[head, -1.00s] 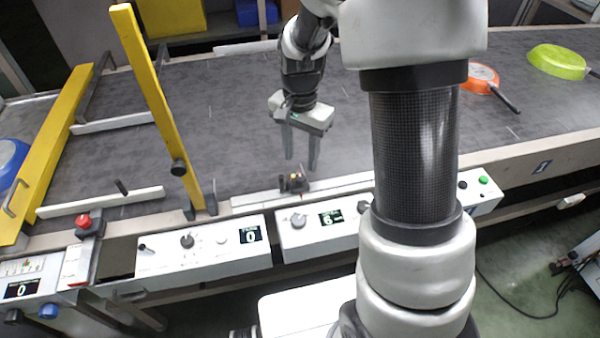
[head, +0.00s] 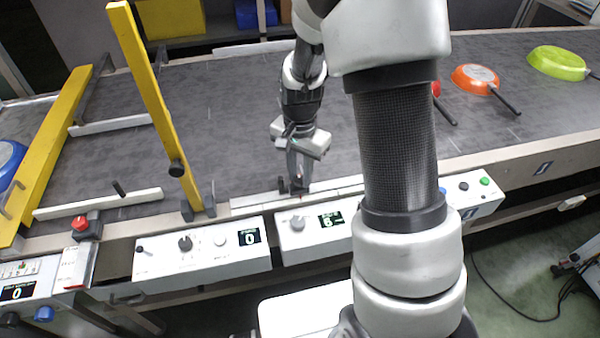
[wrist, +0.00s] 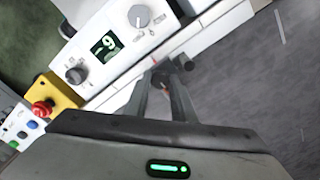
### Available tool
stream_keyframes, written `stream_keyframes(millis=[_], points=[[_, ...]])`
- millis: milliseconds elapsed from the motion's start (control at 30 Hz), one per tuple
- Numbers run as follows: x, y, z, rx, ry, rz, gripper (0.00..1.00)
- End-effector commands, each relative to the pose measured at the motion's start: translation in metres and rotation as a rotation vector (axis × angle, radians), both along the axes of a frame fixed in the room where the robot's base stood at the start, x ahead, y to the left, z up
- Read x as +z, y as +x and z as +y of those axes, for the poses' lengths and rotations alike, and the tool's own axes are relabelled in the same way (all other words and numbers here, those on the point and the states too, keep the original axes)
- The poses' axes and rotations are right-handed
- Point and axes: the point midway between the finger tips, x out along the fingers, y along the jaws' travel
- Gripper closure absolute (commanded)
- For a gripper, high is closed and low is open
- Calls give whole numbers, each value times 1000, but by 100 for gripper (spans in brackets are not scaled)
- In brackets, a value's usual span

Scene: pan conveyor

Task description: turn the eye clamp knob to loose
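A small dark clamp with a knob stands on the pale rail at the near edge of the belt, and I take it to be the eye clamp knob (head: 282,185). In the wrist view the dark clamp (wrist: 160,77) shows at the fingertips, with a round dark end to its right. My gripper (head: 300,188) points down at the clamp. In the wrist view its two fingers (wrist: 163,83) stand apart, one on each side of the clamp's near part. Contact with the knob cannot be made out. The fingers partly hide the clamp in the head view.
A control box with a knob and display (head: 312,229) sits just in front of the clamp; another (head: 203,249) is to its left. A yellow bar (head: 152,95) slants over the belt at left. Orange (head: 474,78) and green (head: 556,62) pans lie at right.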

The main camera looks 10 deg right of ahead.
Motion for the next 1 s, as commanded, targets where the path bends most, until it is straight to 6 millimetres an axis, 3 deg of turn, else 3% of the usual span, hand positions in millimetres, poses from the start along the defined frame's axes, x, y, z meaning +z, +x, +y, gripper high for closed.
stream_keyframes(millis=[467, 1000], points=[[0, 0, -1, 111, 0, 0, 99], [1, 0, 0, 594, 0, 0, 99]])
